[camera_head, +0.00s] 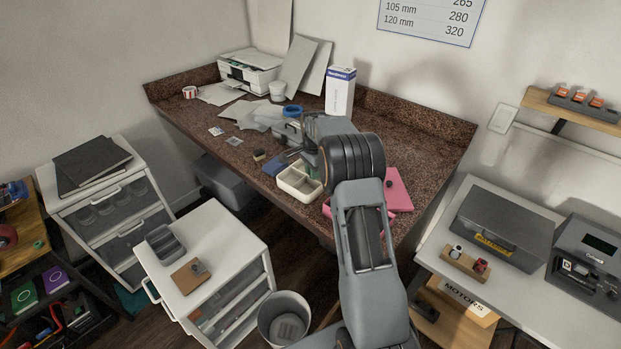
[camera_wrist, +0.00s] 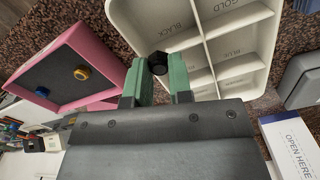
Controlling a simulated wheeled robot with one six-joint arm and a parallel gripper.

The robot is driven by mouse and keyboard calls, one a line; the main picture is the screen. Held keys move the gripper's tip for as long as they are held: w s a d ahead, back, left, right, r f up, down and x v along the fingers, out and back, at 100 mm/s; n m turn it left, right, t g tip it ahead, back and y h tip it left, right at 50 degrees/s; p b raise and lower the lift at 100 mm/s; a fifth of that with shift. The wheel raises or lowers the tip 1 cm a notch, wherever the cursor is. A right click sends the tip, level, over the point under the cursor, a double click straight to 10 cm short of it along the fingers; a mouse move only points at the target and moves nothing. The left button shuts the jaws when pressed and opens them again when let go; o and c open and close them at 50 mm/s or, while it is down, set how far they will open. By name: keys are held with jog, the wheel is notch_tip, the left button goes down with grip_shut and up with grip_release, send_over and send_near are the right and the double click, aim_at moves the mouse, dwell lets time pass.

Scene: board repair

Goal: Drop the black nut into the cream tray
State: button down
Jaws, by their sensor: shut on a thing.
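The cream tray (camera_wrist: 232,46) fills the upper right of the wrist view. The tray also shows on the bench in the head view (camera_head: 302,195). My gripper (camera_wrist: 163,76), with green fingers, is shut on the black nut (camera_wrist: 158,61). The nut sits at the fingertips and appears against the near left part of the tray, by the BLACK compartment. Its height above the tray cannot be told. In the head view my arm hides the nut.
A pink box (camera_wrist: 104,35) with dark lining stands left of the tray and holds a blue and a yellow piece. A white box marked OPEN HERE (camera_wrist: 291,142) is at the lower right. A grey object (camera_wrist: 302,77) sits right of the tray. Papers and a printer (camera_head: 250,70) are farther back.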

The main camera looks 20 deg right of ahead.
jog(key=shift+a+f+b, duration=0.1)
jog(key=shift+f+b, duration=0.5)
jog(key=shift+f, duration=0.65)
jog(key=c, duration=0.9)
grip_release()
jog(key=shift+c, duration=0.2)
jog(key=shift+r, duration=0.1)
notch_tip(320, 180, up, 14)
